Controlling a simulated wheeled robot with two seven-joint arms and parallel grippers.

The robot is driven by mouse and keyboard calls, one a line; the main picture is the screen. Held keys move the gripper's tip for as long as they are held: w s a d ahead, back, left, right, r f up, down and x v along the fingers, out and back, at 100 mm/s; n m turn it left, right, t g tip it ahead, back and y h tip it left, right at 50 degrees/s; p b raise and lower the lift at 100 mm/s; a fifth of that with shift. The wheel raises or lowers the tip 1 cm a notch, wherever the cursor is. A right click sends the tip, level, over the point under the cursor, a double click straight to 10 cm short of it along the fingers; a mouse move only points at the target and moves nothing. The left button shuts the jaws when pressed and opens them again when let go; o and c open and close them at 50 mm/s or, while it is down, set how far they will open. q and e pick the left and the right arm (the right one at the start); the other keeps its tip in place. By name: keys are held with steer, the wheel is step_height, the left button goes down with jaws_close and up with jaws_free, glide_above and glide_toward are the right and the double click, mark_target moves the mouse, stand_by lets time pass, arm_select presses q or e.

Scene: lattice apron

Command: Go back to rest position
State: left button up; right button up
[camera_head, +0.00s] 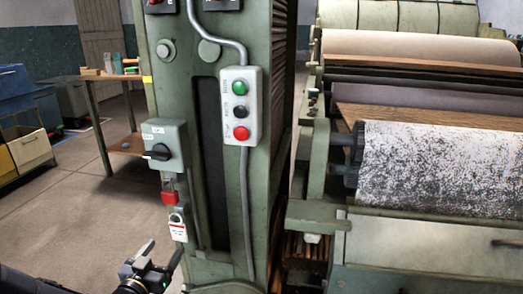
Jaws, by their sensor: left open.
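My left gripper (163,250) shows at the bottom left, its arm coming in from the lower left corner. Its two fingers are apart and nothing shows between them. It is below the hanging padlocks, in front of the lower part of the green machine column (209,170). My right gripper is not in view.
The column carries a grey switch box (163,145), a red padlock (169,197), a tagged padlock (177,227) and a button box (240,105). A machine with a speckled roller (440,165) fills the right. A workbench (110,78) and bins (30,150) stand left; the floor between is open.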

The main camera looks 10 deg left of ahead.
arm_select(q)
steer(key=s+d+r+n+g+h, duration=0.15)
steer(key=s+d+g, duration=0.45)
steer(key=s, duration=0.6)
steer(key=s+d+r+n+g+h, duration=0.15)
steer(key=s+d+g, duration=0.4)
steer(key=s, duration=0.65)
step_height(320, 180, up, 35)
steer(key=s+p, duration=0.1)
steer(key=p, duration=3.4)
steer(key=shift+s+d, duration=0.15)
steer(key=shift+g, duration=0.25)
